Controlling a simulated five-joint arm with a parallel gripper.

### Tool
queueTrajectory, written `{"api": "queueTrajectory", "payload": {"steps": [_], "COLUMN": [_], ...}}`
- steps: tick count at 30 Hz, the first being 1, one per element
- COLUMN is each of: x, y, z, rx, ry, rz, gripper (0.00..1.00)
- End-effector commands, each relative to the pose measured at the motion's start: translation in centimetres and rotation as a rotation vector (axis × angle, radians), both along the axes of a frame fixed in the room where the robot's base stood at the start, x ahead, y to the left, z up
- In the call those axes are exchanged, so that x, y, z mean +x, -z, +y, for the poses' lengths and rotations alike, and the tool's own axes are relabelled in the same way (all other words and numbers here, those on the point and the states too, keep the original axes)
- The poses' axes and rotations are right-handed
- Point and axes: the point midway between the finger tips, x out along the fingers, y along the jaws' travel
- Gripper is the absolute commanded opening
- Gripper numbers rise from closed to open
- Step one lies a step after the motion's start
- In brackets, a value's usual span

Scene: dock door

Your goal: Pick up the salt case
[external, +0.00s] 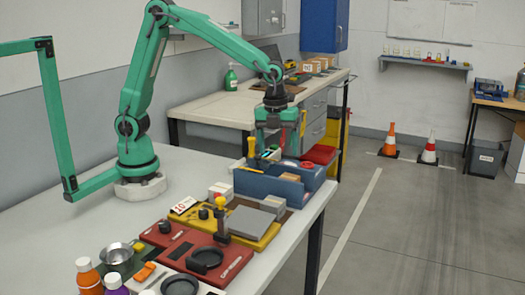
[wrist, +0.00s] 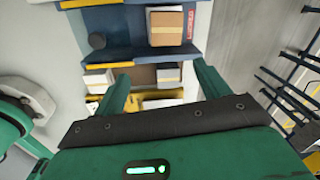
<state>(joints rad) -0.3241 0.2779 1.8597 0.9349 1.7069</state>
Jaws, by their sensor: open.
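My gripper (external: 276,148) hangs over the blue tray (external: 266,188), pointing down. In the wrist view its two fingers (wrist: 160,70) are spread apart with nothing held between them. No readable label tells me which thing is the salt case. A white-and-tan box (wrist: 166,27) lies in a tray compartment ahead of the fingers. A small white box (wrist: 98,79) sits by the left finger, and another pale box (wrist: 168,74) shows between the fingers, farther below. Two pale boxes also show in the external view, one left of the tray (external: 221,190) and one in front of it (external: 272,205).
A yellow tray (external: 190,212) and red tray (external: 222,262) lie in front of the blue tray. A yellow-handled tool (external: 252,147) stands upright near my gripper. The bench's right edge is close. The left bench top (external: 60,235) is mostly clear.

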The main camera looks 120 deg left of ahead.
Motion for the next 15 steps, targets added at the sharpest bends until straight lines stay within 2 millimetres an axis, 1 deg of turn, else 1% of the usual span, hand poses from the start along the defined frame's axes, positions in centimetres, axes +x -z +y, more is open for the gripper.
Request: {"api": "queueTrajectory", "payload": {"steps": [1,3,7,11,15], "x": [0.4,0.9,1.4,1.7,1.7], "y": [1.0,2.1,3.6,4.3,4.4], "z": [0.8,1.5,2.6,3.1,3.2], "rx": [-0.003,-0.006,-0.012,-0.014,-0.015], "ry": [0.041,0.099,0.180,0.222,0.233], "rz": [0.018,0.035,0.058,0.067,0.069], "gripper": [0.75,0.75,0.75,0.75,0.75]}}
